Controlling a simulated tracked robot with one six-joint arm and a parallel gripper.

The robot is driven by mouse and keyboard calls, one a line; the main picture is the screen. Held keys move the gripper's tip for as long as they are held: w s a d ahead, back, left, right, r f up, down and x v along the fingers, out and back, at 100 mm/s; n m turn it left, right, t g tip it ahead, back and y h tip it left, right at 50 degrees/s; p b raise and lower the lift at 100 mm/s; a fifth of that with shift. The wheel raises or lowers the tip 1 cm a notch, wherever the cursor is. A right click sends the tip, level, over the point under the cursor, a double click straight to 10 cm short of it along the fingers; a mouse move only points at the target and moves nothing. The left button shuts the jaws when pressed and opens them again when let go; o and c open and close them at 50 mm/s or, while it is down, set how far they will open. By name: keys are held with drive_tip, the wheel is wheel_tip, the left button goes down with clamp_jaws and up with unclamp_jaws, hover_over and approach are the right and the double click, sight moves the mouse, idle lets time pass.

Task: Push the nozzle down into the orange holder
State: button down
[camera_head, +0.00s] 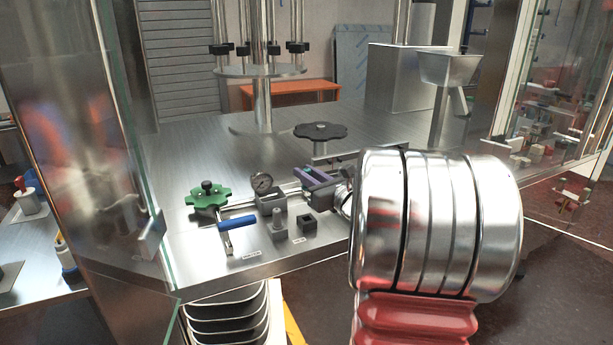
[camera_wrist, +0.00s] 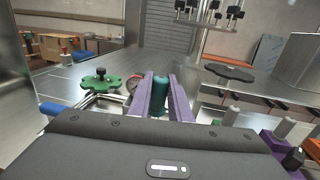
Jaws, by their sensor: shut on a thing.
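My gripper (camera_wrist: 162,98) has purple fingers, closed on a teal cylinder that I take to be the nozzle (camera_wrist: 160,92). The cylinder stands roughly upright between the fingers in the wrist view; its lower end is hidden. In the head view my gripper (camera_head: 318,180) is over the worktop, behind the small blocks, and the nozzle cannot be made out there. I cannot clearly identify the orange holder. A red-orange piece (camera_wrist: 311,151) shows at the right edge of the wrist view, but I cannot tell what it is.
A green handwheel (camera_head: 208,198), a blue-handled valve (camera_head: 238,222) and a pressure gauge (camera_head: 262,183) stand left of my gripper. A grey pegged block (camera_head: 279,228) and a dark square block (camera_head: 308,225) sit in front. A black handwheel (camera_head: 320,131) is behind. Glass borders the left side.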

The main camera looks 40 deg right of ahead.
drive_tip(key=s+a+r+n+y, duration=0.2)
drive_tip(key=s+a+y, duration=0.3)
drive_tip(key=s, duration=0.3)
drive_tip(key=shift+s+a+n+y, duration=0.15)
drive_tip(key=shift+a+n+y, duration=0.2)
drive_tip(key=shift+n, duration=0.45)
drive_tip(key=shift+s, duration=0.15)
